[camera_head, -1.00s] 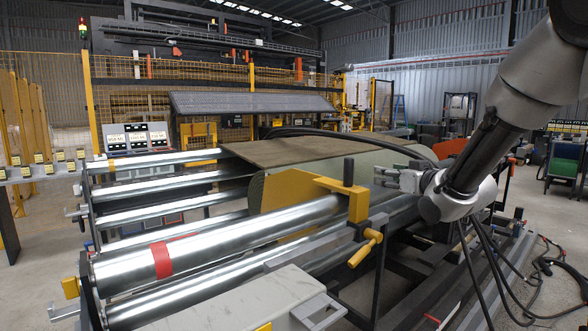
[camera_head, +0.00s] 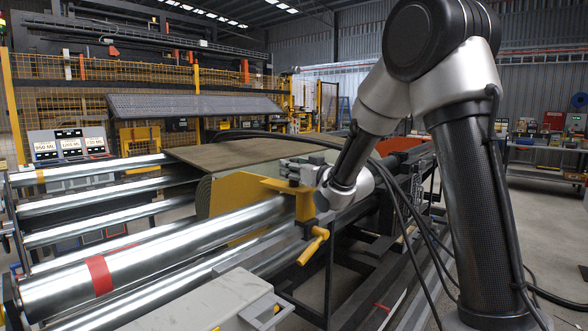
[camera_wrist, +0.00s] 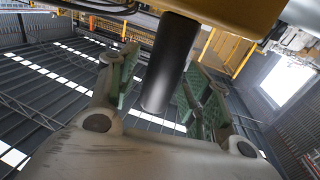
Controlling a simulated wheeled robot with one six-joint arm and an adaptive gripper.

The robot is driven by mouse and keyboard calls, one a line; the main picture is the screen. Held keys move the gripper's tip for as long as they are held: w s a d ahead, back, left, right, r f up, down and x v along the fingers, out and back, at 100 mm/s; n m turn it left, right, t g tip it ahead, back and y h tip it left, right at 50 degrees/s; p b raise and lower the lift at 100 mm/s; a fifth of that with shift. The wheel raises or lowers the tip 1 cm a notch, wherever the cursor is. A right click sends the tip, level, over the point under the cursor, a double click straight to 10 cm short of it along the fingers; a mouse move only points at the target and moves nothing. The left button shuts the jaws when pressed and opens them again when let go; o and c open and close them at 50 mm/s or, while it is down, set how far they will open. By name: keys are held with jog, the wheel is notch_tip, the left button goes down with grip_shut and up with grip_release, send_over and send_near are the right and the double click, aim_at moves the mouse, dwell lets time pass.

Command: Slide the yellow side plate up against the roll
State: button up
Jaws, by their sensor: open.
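The yellow side plate (camera_head: 266,184) stands against or near the end of the roll (camera_head: 208,198); I cannot tell if a gap is left. A black upright post on the plate's bracket shows in the wrist view (camera_wrist: 171,62). My gripper (camera_head: 296,172) is at the top of the bracket. In the wrist view my gripper (camera_wrist: 163,78) is open, with one green-padded finger on each side of the post. Contact with the post cannot be told. A yellow handle (camera_head: 313,246) sticks out below the bracket.
Shiny steel rollers (camera_head: 150,262) run to the left, one with a red band (camera_head: 98,275). A brown sheet (camera_head: 235,152) lies over the roll. A grey box (camera_head: 205,308) stands in front. Dark frame rails and cables lie at right.

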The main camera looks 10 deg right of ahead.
grip_shut()
jog(key=w+d, duration=0.4)
jog(key=d, duration=0.1)
jog(key=shift+d, duration=0.2)
grip_release()
jog(key=shift+s, duration=0.1)
jog(key=v, duration=1.2)
